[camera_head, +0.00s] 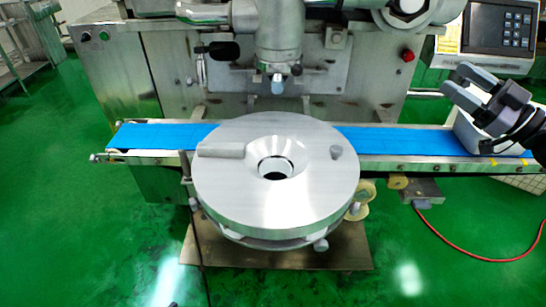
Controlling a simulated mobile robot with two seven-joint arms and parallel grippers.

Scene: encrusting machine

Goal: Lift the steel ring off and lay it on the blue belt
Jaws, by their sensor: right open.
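A wide round steel disc (225,195) stands in front of the machine and hides the middle of the blue belt. At its centre is a shiny steel ring (298,155) with a funnel-like slope around a dark hole. I cannot tell whether this ring is a separate piece. The blue belt (385,140) shows on both sides of the disc. My right gripper (455,79) is open and empty above the belt's right end, well apart from the disc and ring. My left gripper is not in view.
A flat block (221,150) and a small knob (336,152) sit on the disc. The machine's nozzle (278,82) hangs behind it. A pale box (468,132) is at the belt's right end. A control panel (500,25) stands at upper right.

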